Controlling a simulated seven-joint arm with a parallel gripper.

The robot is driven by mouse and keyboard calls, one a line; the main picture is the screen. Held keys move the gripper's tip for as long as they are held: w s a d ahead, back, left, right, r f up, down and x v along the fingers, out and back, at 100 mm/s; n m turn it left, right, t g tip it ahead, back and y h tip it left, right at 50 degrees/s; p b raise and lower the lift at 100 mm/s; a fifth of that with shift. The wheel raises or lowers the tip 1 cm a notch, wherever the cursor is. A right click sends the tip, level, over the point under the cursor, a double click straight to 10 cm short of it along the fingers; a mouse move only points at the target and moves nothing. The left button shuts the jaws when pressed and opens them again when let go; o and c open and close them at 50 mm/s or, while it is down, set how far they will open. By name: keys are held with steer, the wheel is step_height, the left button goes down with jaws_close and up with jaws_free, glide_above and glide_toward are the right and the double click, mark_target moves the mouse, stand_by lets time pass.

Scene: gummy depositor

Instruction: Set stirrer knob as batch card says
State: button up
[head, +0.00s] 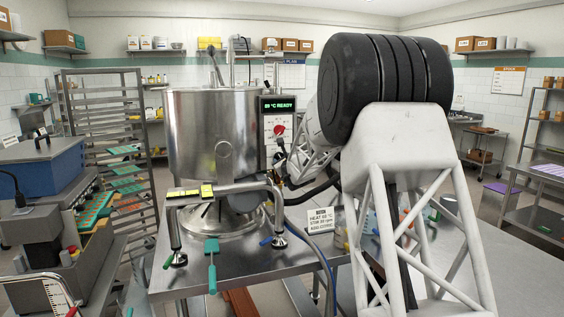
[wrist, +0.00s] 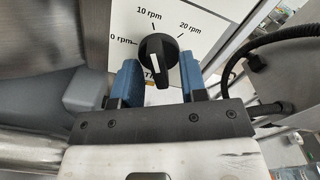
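The control panel (head: 268,152) is on the kettle's right side. My arm hides much of the gripper in the head view.
The steel kettle (head: 208,130) stands left of the panel. A steel pipe frame (head: 220,188) crosses in front of the kettle. A black cable (wrist: 285,42) runs at the right in the wrist view.

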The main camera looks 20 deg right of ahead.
jaws_close()
stand_by(0.3)
steer(key=shift+m, duration=0.4)
steer(key=m, duration=1.1)
steer(key=shift+a, duration=0.2)
stand_by(0.4)
jaws_free()
